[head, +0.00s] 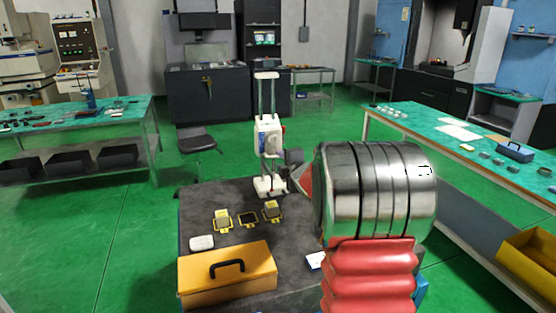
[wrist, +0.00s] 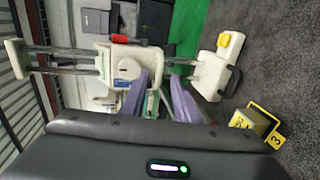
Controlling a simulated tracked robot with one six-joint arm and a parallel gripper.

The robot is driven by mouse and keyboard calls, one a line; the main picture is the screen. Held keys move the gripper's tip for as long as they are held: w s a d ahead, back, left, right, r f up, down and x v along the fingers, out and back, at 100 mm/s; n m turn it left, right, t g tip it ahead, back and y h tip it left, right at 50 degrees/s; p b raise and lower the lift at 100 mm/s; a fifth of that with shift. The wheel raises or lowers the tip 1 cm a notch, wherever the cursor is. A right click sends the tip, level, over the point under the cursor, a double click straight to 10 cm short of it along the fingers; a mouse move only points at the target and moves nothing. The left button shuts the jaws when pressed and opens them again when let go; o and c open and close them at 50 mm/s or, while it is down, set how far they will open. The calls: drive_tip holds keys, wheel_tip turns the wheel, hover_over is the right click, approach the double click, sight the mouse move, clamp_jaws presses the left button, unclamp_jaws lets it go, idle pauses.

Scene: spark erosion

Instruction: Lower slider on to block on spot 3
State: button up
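The slider is a white body (head: 268,138) on two upright metal rods above a white base (head: 268,186). In the wrist view, turned sideways, the slider (wrist: 120,66) has a round dial and a red handle. The base (wrist: 212,74) carries a small yellow piece. A block in a yellow frame marked 3 (wrist: 252,121) lies beside the base; in the head view it appears to be the right-hand one (head: 272,210). My gripper (wrist: 161,78) has purple fingers apart close to the slider; contact cannot be told. In the head view my arm mostly hides it.
A second block (head: 223,222) and a dark, seemingly empty yellow frame (head: 249,219) lie on the dark table. A yellow box with a black handle (head: 228,273) and a small white object (head: 201,243) are nearer. Green benches stand at both sides.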

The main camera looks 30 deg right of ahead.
drive_tip(key=shift+x, duration=1.8)
drive_tip(key=shift+c, duration=0.7)
clamp_jaws()
drive_tip(key=shift+f, duration=0.1)
